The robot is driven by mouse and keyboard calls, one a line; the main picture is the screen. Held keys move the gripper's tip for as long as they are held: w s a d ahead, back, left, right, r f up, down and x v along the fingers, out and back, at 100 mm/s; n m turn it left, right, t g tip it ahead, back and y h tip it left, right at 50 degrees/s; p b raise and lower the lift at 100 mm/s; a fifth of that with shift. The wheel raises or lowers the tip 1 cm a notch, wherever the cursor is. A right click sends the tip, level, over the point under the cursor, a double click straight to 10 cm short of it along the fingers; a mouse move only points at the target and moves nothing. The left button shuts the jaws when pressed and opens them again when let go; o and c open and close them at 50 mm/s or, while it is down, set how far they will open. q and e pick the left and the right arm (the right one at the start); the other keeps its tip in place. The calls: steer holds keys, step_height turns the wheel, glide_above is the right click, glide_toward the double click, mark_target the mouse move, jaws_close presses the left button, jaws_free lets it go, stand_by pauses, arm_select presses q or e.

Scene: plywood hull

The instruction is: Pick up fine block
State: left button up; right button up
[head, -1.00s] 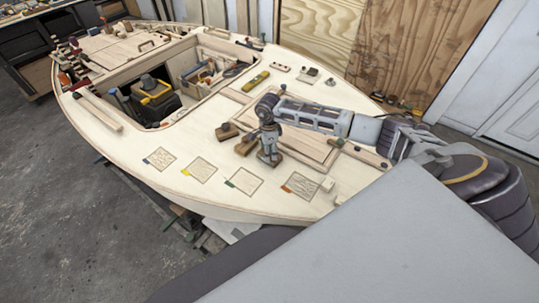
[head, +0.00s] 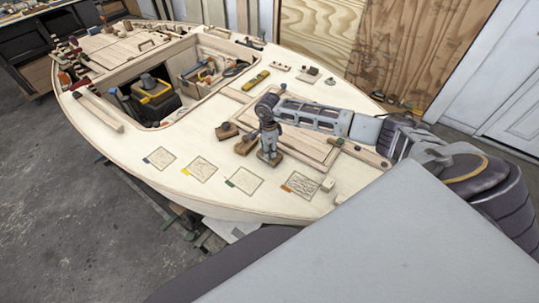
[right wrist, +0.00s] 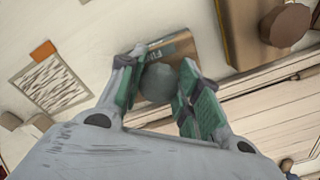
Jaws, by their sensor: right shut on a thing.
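My right gripper (head: 268,151) points down onto the nearest of three small wooden blocks on the pale plywood deck. That block, the fine block (head: 273,161), shows at its base under the fingers. In the right wrist view, the gripper (right wrist: 160,82) is shut on the block's dark grey-green round knob, one finger on each side. The block's brown top (right wrist: 178,46) bears a partly hidden label. The block looks to be resting on the deck. My left gripper is not in view.
Two similar blocks, one in the middle (head: 247,144) and one farther (head: 227,131), stand to the left. Square patches lie along the near deck edge, one with an orange tab (head: 301,185). A small pale block (head: 327,184) is beside it. An open cockpit holds a yellow-black toolbox (head: 155,97).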

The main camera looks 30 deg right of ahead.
steer(key=shift+r, duration=0.15)
steer(key=shift+r+b, duration=0.9)
steer(key=shift+r, duration=4)
steer(key=o, duration=0.5)
steer(key=shift+c, duration=1.4)
steer(key=shift+w+f+b, duration=0.1)
steer(key=shift+f+b, duration=0.25)
